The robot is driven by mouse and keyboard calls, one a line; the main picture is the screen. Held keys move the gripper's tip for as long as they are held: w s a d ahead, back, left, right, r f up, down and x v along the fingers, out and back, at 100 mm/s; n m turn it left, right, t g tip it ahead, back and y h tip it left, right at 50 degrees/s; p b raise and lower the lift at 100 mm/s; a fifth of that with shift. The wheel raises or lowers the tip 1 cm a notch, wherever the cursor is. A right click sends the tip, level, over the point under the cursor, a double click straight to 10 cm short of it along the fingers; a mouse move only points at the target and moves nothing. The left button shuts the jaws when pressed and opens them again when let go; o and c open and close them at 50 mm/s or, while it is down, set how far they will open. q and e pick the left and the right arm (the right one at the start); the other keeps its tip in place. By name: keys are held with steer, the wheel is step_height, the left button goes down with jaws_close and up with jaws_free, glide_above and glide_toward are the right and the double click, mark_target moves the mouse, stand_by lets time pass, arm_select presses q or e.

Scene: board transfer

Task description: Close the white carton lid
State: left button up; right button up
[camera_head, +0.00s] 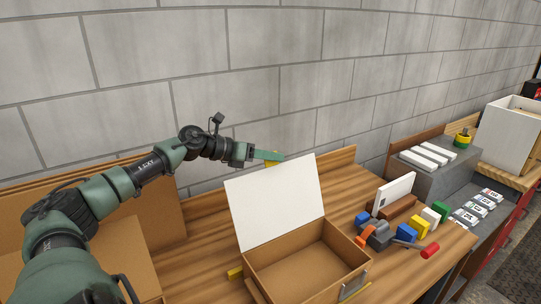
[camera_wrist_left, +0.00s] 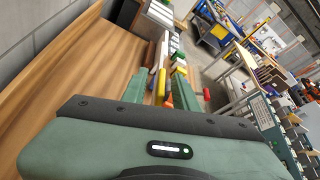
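The carton (camera_head: 307,269) is an open brown box on the wooden bench. Its white lid (camera_head: 275,203) stands up from the back edge, tilted slightly back, and the inside looks empty. My left gripper (camera_head: 268,156) is behind the lid's top edge, pointing right. Whether it touches the lid cannot be told. In the left wrist view, the green fingers of my left gripper (camera_wrist_left: 160,92) are apart, with nothing clearly held between them. The lid is not clearly visible there. My right gripper is not in view.
Right of the carton lie several coloured blocks (camera_head: 420,226), a red-ended tool (camera_head: 430,251) and an upright white panel (camera_head: 394,194). A grey stand (camera_head: 432,175) with white bars is farther right. The block wall (camera_head: 300,100) rises close behind the bench.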

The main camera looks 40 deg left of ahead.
arm_select(q)
jaws_close()
stand_by(1.4)
